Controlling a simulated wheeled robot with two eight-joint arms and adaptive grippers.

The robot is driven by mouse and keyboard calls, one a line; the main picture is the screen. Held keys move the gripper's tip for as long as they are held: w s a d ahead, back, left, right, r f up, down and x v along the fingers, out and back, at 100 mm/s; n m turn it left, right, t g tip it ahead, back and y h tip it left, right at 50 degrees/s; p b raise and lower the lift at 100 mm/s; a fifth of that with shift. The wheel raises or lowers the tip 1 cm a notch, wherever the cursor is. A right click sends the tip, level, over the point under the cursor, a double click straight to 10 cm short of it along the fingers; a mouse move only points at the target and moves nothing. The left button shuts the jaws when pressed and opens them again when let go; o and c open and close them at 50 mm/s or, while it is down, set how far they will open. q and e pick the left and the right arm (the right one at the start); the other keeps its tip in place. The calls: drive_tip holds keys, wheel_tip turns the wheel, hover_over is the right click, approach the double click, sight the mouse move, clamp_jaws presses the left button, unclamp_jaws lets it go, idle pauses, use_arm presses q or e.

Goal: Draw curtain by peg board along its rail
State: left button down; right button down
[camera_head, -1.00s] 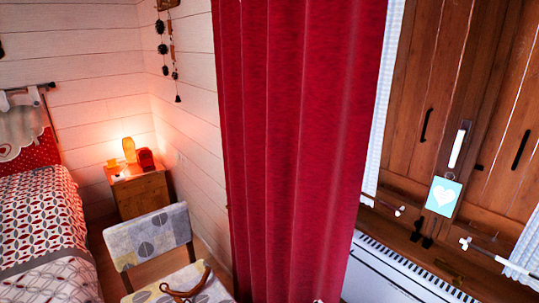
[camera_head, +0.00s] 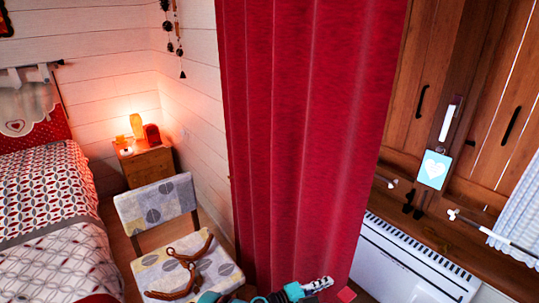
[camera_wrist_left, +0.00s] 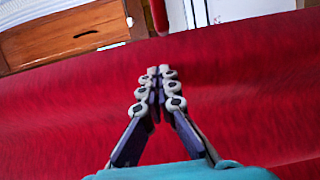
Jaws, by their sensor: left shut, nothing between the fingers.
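The red curtain (camera_head: 310,140) hangs in tall folds through the middle of the head view. Its top edge and its rail are out of view, and I see no peg board. My left gripper (camera_head: 318,285) shows at the bottom of the head view, in front of the curtain's lower part. In the left wrist view the curtain (camera_wrist_left: 250,75) fills most of the picture behind the gripper (camera_wrist_left: 158,75). Its fingers are shut together with no cloth between them; I cannot tell whether the tips touch the curtain. My right gripper is not in view.
A patterned chair (camera_head: 160,215) with a brown hanger-like object (camera_head: 190,248) stands left of the curtain. Behind are a bed (camera_head: 45,200) and a lit nightstand (camera_head: 147,165). Right of the curtain are wooden shutters (camera_head: 430,75) and a white heater (camera_head: 405,265).

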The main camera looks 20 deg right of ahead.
use_arm(q)
drive_tip(key=shift+w+a, duration=0.25)
drive_tip(key=shift+w, duration=0.4)
drive_tip(key=shift+w+a, duration=0.25)
drive_tip(key=shift+w, duration=0.4)
drive_tip(key=shift+a, duration=0.1)
